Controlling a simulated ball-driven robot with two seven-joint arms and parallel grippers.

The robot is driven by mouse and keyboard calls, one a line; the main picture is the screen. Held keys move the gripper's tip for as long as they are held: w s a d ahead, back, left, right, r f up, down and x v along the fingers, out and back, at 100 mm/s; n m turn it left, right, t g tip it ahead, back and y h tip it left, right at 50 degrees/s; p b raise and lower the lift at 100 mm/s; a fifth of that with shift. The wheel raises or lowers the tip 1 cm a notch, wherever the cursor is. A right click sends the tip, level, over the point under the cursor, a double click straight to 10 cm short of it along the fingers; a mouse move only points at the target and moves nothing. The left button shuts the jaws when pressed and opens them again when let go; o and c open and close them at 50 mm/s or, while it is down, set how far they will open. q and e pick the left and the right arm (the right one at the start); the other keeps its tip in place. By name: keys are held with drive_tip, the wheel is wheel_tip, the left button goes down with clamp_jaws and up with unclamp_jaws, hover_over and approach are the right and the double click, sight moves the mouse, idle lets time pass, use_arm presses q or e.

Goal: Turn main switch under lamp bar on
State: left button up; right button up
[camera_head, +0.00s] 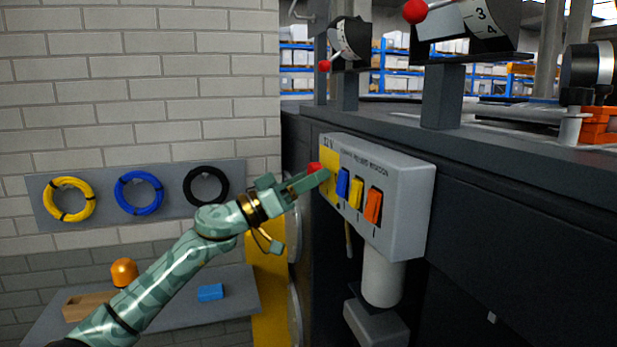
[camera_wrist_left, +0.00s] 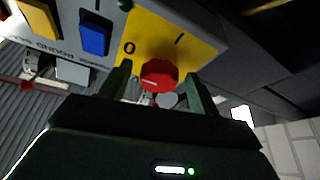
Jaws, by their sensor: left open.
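The main switch is a red rotary knob (camera_wrist_left: 160,75) on a yellow plate (camera_wrist_left: 203,44) marked O and I. In the wrist view a short pale mark shows on the knob; which label it points to is hard to tell. In the head view the red knob (camera_head: 314,168) sits at the left end of a grey switch box (camera_head: 406,205). My left gripper (camera_head: 317,180) is at the knob, partly covering the plate. In the wrist view my left gripper's open fingers (camera_wrist_left: 159,84) stand on either side of the knob; contact is unclear. My right gripper is out of view.
Beside the plate are blue (camera_head: 342,183), yellow (camera_head: 356,194) and orange (camera_head: 373,205) rocker switches. A dark chassis ledge (camera_head: 470,143) with red-knobbed dials (camera_head: 416,11) stands above. A low shelf (camera_head: 235,287) and a coil board (camera_head: 107,217) are at left.

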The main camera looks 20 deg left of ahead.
use_arm(q)
drive_tip(key=c, duration=1)
drive_tip(key=shift+o, duration=0.2)
drive_tip(key=shift+m, duration=0.3)
drive_tip(key=shift+w+a+r+m+g+h+b, duration=0.2)
drive_tip(key=shift+m+g+b, duration=0.45)
drive_tip(key=shift+m+g, duration=2.15)
drive_tip(key=shift+w+d+f+m+g+h+b, duration=0.1)
drive_tip(key=shift+m+g+h+b, duration=0.4)
drive_tip(key=shift+m, duration=4.45)
drive_tip(key=shift+w+a+r+m+g+h+b, duration=0.15)
drive_tip(key=shift+m+g+b, duration=0.6)
drive_tip(key=shift+m+g, duration=2.15)
drive_tip(key=shift+s+m+t, duration=0.1)
drive_tip(key=shift+m+t, duration=0.9)
drive_tip(key=shift+m, duration=0.05)
